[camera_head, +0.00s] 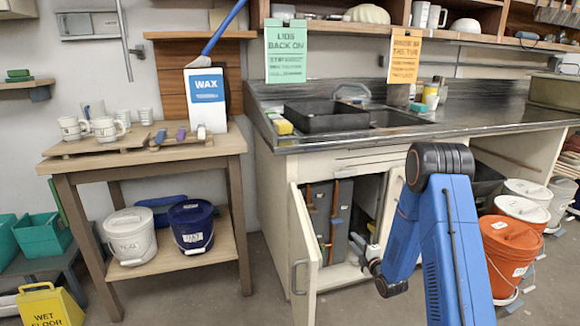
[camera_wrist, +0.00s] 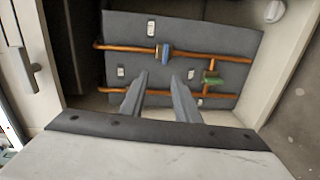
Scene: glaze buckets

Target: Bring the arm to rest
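My blue arm (camera_head: 452,250) is folded in front of the open cabinet under the sink. My gripper (camera_wrist: 160,77) shows in the wrist view with its two grey fingers apart and nothing between them. It points at a grey panel (camera_wrist: 130,32) with copper pipes (camera_wrist: 225,59) inside the cabinet. A blue valve handle (camera_wrist: 165,53) is just beyond the fingertips in the picture, and a green one (camera_wrist: 211,81) is to their right. I cannot tell how far the fingers are from the panel. In the head view my arm partly hides the wrist and gripper.
The cabinet door (camera_head: 304,257) stands open left of my arm. The steel sink counter (camera_head: 440,128) is above. A wooden table (camera_head: 220,148) with mugs stands left, two lidded buckets on its shelf. An orange bucket (camera_head: 505,262) and white ones stand close on the right.

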